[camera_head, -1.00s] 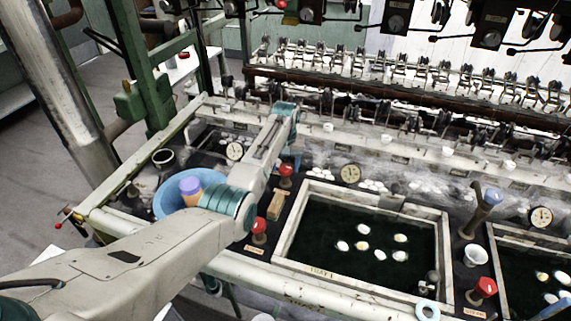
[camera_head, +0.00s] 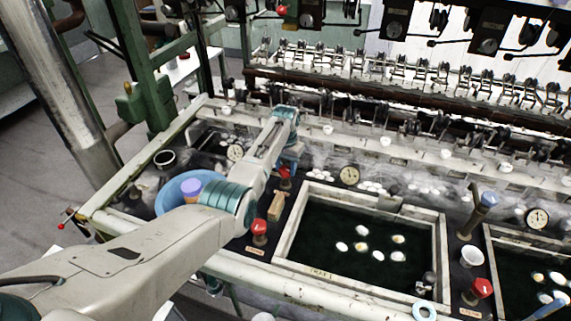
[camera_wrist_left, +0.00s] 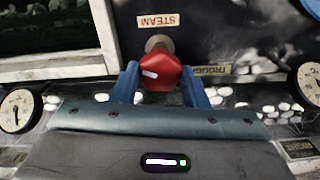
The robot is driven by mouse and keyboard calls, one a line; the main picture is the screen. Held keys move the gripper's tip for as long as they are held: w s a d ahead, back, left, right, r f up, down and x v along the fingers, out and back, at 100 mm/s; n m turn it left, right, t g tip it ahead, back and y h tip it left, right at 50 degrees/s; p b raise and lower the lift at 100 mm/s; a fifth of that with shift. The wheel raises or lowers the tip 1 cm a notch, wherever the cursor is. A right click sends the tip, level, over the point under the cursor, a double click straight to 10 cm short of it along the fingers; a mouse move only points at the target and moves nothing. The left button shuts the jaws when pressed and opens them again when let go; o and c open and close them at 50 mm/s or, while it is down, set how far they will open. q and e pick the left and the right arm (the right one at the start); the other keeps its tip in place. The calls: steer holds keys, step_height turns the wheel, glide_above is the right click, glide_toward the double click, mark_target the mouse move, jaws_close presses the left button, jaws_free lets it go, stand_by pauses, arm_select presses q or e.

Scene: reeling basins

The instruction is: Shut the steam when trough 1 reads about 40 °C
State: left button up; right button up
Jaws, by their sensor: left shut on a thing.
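My left gripper (camera_head: 287,163) reaches over the basin bench. In the left wrist view its two blue fingers (camera_wrist_left: 160,76) are shut on the red steam valve knob (camera_wrist_left: 162,74), one on each side. The knob (camera_head: 285,173) is partly hidden in the head view. A STEAM plate (camera_wrist_left: 158,20) and a partly covered TROUGH plate (camera_wrist_left: 211,70) lie by it. A pale-rimmed trough (camera_head: 440,250) of dark water with several cocoons is right of the knob. A dial gauge (camera_head: 349,175) stands behind that trough; its reading is too small to tell. My right gripper is not in view.
A blue basin (camera_head: 172,190) is partly behind the arm. A second trough (camera_head: 490,250) lies at right, with a red knob (camera_head: 482,288) before it. Reeling machinery fills the back.

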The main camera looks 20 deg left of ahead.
mark_target(286, 169)
arm_select(q)
steer(key=m+p, duration=0.1)
steer(key=m, duration=0.3)
steer(key=shift+r+m, duration=0.1)
steer(key=shift+m, duration=0.3)
steer(key=shift+w, duration=0.1)
steer(key=o, duration=1)
steer(key=shift+c, duration=0.2)
step_height(286, 169, up, 11)
steer(key=b, duration=0.2)
